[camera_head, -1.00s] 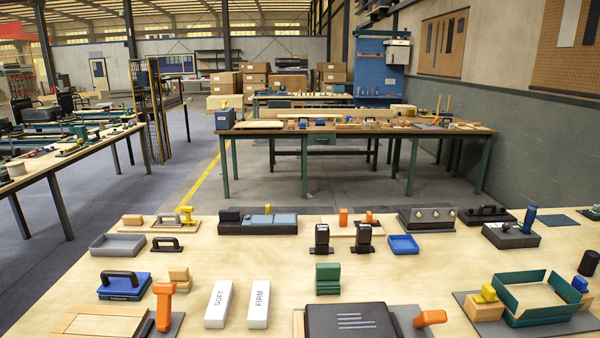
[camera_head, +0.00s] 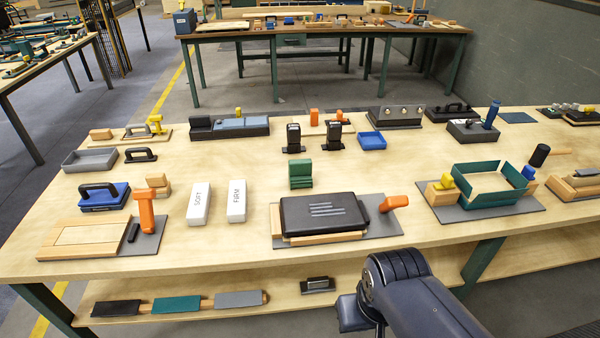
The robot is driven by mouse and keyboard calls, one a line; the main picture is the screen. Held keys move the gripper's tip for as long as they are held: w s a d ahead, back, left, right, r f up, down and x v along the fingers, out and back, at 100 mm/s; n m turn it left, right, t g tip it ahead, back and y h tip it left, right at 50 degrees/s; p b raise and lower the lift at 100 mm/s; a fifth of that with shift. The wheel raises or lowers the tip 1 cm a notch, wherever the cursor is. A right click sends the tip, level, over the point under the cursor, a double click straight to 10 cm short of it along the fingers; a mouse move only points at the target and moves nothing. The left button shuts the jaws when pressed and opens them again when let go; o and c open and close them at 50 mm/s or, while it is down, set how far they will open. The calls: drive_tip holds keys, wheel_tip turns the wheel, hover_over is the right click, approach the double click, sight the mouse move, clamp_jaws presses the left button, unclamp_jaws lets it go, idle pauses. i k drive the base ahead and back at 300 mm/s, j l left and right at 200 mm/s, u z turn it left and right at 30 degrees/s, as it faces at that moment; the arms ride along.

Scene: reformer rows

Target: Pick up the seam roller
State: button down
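I cannot say for certain which tool is the seam roller. One candidate is the black cylinder on a wooden handle (camera_head: 539,155), lying at the right of the workbench (camera_head: 235,260) beyond the green-walled tray; it could also be a mallet. Another is the upright orange-handled tool (camera_head: 146,210) on a grey mat at the front left, beside a framed wooden panel. A similar orange handle (camera_head: 393,203) sticks out to the right of the black case. My dark arm shows at the bottom, in front of the bench edge. No gripper fingers can be made out, and nothing is seen held.
The green-walled tray (camera_head: 492,196), black case (camera_head: 322,213) and two white blocks marked SOFT (camera_head: 199,203) and FIRM (camera_head: 237,201) stand on the bench. The lower shelf (camera_head: 385,285) holds a bar with coloured sleeves (camera_head: 178,305). Bare wood shows between the items.

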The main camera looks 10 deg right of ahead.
sight(300, 170)
drive_tip(key=i+j+z, duration=0.35)
drive_tip(key=i+j, duration=0.45)
drive_tip(key=j, duration=0.15)
